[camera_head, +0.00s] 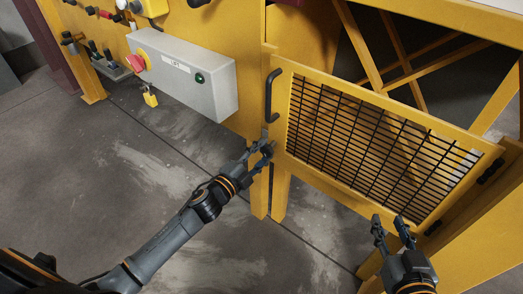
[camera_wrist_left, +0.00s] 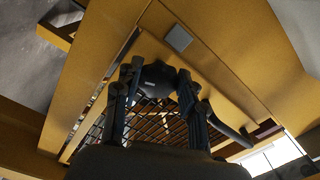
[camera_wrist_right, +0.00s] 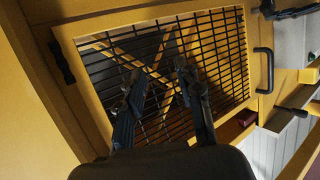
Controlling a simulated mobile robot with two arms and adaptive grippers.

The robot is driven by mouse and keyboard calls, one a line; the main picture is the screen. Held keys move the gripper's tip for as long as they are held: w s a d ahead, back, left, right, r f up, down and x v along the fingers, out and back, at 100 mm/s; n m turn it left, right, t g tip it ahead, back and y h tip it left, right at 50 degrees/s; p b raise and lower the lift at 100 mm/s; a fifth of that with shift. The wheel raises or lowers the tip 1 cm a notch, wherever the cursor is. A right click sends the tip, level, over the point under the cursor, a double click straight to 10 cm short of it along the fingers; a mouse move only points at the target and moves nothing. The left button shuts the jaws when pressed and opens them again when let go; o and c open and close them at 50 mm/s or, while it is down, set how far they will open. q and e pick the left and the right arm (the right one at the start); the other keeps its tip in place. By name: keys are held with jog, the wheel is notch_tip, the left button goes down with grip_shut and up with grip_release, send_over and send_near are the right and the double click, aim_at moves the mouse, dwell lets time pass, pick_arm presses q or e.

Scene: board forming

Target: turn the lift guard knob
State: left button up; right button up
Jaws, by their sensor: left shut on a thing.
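The lift guard (camera_head: 375,140) is a yellow-framed door with black mesh, and it looks closed. A black handle (camera_head: 269,96) is on its left edge. My left gripper (camera_head: 266,147) is at the guard's lower left edge. In the left wrist view a dark round knob (camera_wrist_left: 157,76) sits between the fingers, which are shut on it. The knob is mostly hidden by the fingers in the head view. My right gripper (camera_head: 394,224) is open and empty in front of the guard's lower right corner. In the right wrist view its fingers (camera_wrist_right: 160,85) are apart before the mesh.
Yellow posts stand around the guard. The concrete floor at left is clear.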

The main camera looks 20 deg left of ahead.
pick_arm(q)
jog(key=shift+m, duration=1.2)
jog(key=shift+m+p, duration=0.3)
jog(key=shift+m, duration=0.7)
pick_arm(e)
jog(key=shift+s+d+f+g, duration=0.2)
jog(key=shift+s+f+g, duration=0.2)
jog(key=shift+f, duration=0.3)
jog(key=shift+s+d+f+g, duration=0.15)
jog(key=shift+s+f+g, duration=0.25)
jog(key=shift+f, duration=0.25)
jog(key=shift+h, duration=0.3)
pick_arm(q)
jog(key=o, duration=1.2)
jog(key=shift+c, duration=0.2)
jog(key=shift+s, duration=0.1)
pick_arm(e)
jog(key=shift+d, duration=0.1)
pick_arm(q)
jog(key=v, duration=1.1)
jog(key=shift+s, duration=0.4)
